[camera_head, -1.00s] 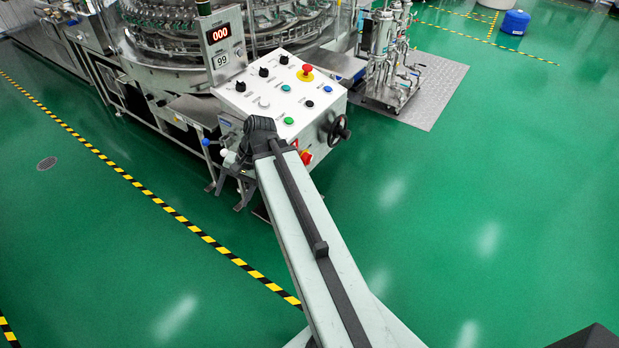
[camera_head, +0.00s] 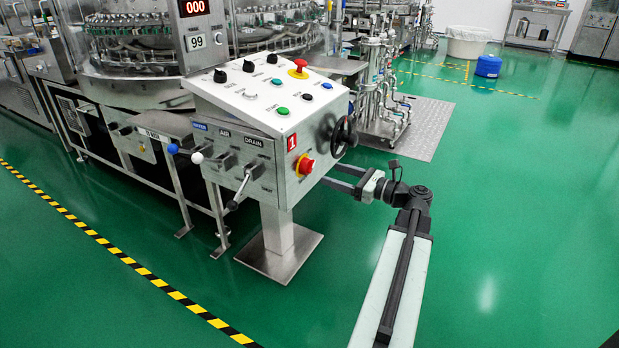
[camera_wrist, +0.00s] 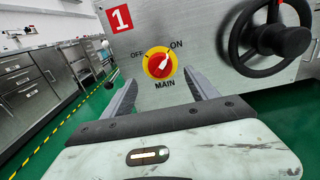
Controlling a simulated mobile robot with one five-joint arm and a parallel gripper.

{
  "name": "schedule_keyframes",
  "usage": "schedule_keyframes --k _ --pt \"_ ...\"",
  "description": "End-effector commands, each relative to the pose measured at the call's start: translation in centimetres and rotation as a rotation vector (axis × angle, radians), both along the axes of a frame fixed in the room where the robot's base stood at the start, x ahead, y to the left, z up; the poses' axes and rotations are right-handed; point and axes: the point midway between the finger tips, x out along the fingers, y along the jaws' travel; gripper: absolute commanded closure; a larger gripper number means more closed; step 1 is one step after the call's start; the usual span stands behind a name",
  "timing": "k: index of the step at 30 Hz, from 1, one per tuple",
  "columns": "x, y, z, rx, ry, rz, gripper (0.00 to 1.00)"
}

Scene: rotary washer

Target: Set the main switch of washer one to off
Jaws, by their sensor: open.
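The main switch (camera_head: 304,165) is a red knob on a yellow disc, low on the right side face of the washer's console (camera_head: 262,180), beside a red "1" label (camera_head: 292,142). In the wrist view the main switch (camera_wrist: 160,63) has OFF and ON marks, and its white pointer is turned toward ON. My gripper (camera_head: 332,178) is open and empty, just right of that face. In the wrist view my gripper's two fingers (camera_wrist: 160,90) point at the panel on either side below the switch, and no contact shows.
A black handwheel (camera_wrist: 272,40) sticks out of the same face, right of the switch; it is also in the head view (camera_head: 343,136). Levers (camera_head: 240,188) project from the console's front. Green floor to the right (camera_head: 500,220) is clear.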

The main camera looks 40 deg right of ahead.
Motion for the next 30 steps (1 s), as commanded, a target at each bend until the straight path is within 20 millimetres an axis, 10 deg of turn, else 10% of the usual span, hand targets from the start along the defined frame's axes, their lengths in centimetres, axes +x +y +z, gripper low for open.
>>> schedule_keyframes --k 15,25,30 --pt "6.9 1.7 0.1 -0.005 0.002 -0.001 0.32" --pt "7.4 1.8 0.1 -0.005 0.002 -0.003 0.32" --pt "7.4 1.8 0.1 -0.005 0.002 -0.003 0.80"
